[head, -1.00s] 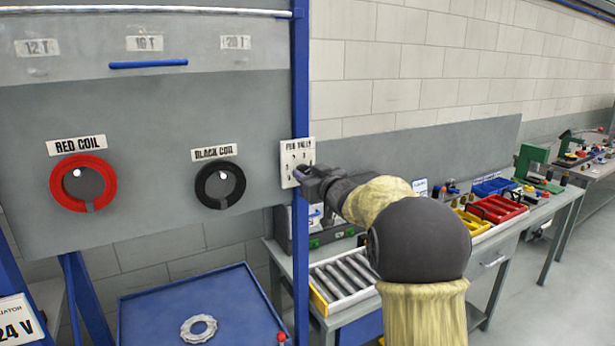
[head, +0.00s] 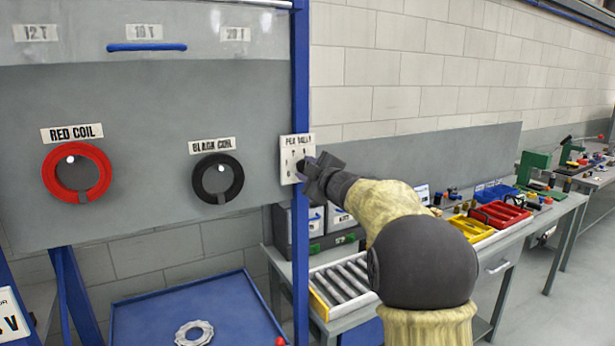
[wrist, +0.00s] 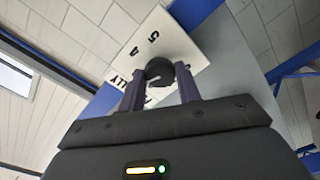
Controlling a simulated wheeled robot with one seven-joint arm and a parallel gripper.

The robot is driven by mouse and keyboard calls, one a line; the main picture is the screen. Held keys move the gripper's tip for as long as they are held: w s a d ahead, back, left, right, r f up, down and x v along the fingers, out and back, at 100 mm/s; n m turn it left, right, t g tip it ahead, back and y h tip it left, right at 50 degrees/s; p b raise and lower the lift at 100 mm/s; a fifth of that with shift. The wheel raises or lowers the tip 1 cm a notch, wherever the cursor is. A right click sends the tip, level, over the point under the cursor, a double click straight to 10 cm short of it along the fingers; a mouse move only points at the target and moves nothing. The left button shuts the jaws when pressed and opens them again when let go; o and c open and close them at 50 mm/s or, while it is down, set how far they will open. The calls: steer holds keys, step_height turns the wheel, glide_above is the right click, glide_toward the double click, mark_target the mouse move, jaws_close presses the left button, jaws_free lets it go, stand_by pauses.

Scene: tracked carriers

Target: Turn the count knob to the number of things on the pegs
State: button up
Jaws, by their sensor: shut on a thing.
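The count knob (wrist: 160,72) is a dark round knob on a white number plate marked "PEG TALLY" (head: 291,150). The plate is fixed to the blue post at the board's right edge. My gripper (head: 308,178) is at the plate, and in the wrist view my gripper (wrist: 160,84) is shut on the knob. The digits 4 and 5 show beyond it; the pointer's reading cannot be told. A red coil (head: 47,172) hangs on a peg under the label "RED COIL". A black coil (head: 200,180) hangs on a peg under "BLACK COIL".
To the right, a bench (head: 555,208) holds a roller tray (head: 343,282), a yellow bin (head: 468,228) and a red bin (head: 500,214). My arm covers part of the bench.

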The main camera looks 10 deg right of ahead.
steer(key=shift+f+n+b, duration=0.15)
steer(key=shift+n+b, duration=1.9)
steer(key=shift+n, duration=2.15)
steer(key=o, duration=1)
steer(key=shift+c, duration=0.2)
steer(key=shift+s, duration=0.1)
steer(key=b+v, duration=0.3)
steer(key=v, duration=1.4)
steer(key=shift+s, duration=0.15)
